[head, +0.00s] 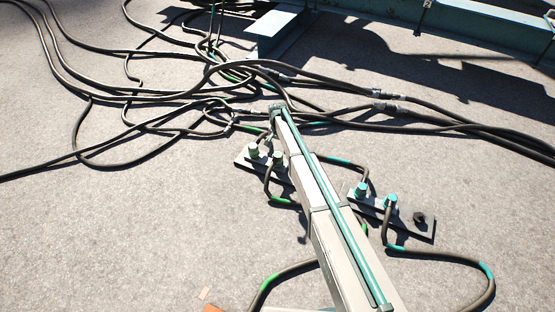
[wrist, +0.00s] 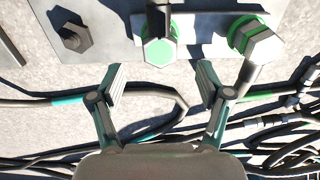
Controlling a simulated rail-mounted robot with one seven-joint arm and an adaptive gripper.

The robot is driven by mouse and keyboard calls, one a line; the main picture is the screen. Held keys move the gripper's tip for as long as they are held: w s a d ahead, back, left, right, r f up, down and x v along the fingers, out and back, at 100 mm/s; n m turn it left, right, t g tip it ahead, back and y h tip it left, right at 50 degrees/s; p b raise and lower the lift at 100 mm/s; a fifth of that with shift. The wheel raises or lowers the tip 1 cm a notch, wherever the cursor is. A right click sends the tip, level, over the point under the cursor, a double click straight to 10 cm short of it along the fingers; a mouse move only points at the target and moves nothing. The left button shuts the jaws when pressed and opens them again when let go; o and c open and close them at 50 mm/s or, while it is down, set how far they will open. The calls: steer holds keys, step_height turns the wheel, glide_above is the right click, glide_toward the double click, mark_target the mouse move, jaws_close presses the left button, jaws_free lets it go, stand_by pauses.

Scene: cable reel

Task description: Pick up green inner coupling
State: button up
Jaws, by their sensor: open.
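In the wrist view, a coupling with a green hexagonal face (wrist: 158,52) sits on a grey plate (wrist: 112,42), top centre. A second coupling with a green ring and a pale hexagonal cap (wrist: 262,45) is to its right. I cannot tell which is the inner one. My gripper (wrist: 160,76) is open and empty, its fingers spread either side of the picture's middle. The centre coupling appears just beyond the gap between the fingertips, not between them.
A bolt with a nut (wrist: 76,37) stands on the plate's left. In the head view, a second plate (head: 415,226) carries teal couplings (head: 361,190). Dark hoses (head: 150,95) tangle behind the plates. A green steel beam (head: 490,20) lies at the back.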

mark_target(277, 155)
step_height(277, 155, down, 7)
steer(key=b, duration=0.3)
steer(key=shift+s+f, duration=0.15)
steer(key=c, duration=1.4)
steer(key=shift+o, duration=0.2)
steer(key=shift+r, duration=0.2)
